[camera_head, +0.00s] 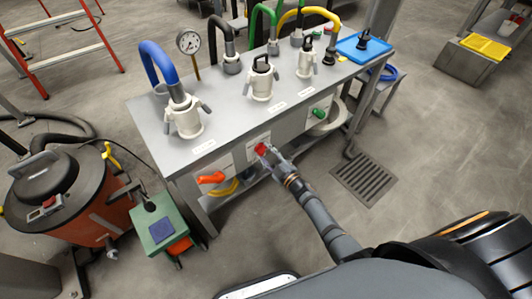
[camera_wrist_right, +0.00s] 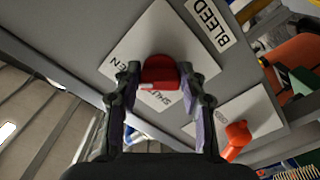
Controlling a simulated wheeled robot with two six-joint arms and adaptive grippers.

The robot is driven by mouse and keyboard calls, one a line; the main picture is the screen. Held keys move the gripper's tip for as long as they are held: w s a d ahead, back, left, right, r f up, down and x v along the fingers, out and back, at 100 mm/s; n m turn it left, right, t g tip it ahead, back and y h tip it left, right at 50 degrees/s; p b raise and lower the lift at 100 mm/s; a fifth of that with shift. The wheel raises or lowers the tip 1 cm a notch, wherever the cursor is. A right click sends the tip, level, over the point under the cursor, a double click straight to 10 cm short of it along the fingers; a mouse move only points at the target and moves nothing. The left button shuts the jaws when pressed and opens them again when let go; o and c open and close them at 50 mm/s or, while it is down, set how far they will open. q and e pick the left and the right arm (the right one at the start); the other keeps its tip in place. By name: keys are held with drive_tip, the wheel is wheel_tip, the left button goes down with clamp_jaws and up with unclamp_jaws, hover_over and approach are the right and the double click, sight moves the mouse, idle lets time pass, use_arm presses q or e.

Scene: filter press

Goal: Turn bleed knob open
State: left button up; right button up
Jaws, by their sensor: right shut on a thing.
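The red bleed knob (camera_head: 261,149) is on a pale plate on the front face of the grey bench. In the right wrist view the red knob (camera_wrist_right: 160,70) sits in front of a white plate (camera_wrist_right: 178,35) marked BLEED, with OPEN at its left and SHUT below the knob. A small white mark shows on the knob's lower left; I cannot tell its exact setting. My right gripper (camera_wrist_right: 160,80) is shut on the knob, one finger on each side. In the head view the right gripper (camera_head: 268,153) reaches the knob from the lower right. My left gripper is out of view.
An orange handle (camera_head: 211,178) is left of the knob, and a green knob (camera_head: 319,114) is to its right. White hose couplings (camera_head: 187,115) stand on the bench top (camera_head: 225,115). An orange vacuum drum (camera_head: 75,220) stands at the left. The floor at right is mostly clear.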

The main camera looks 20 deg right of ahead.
drive_tip(key=o, duration=1.1)
drive_tip(key=shift+o, duration=0.2)
drive_tip(key=shift+s, duration=0.15)
drive_tip(key=v, duration=1.1)
drive_tip(key=shift+s+d, duration=0.15)
drive_tip(key=shift+s, duration=0.25)
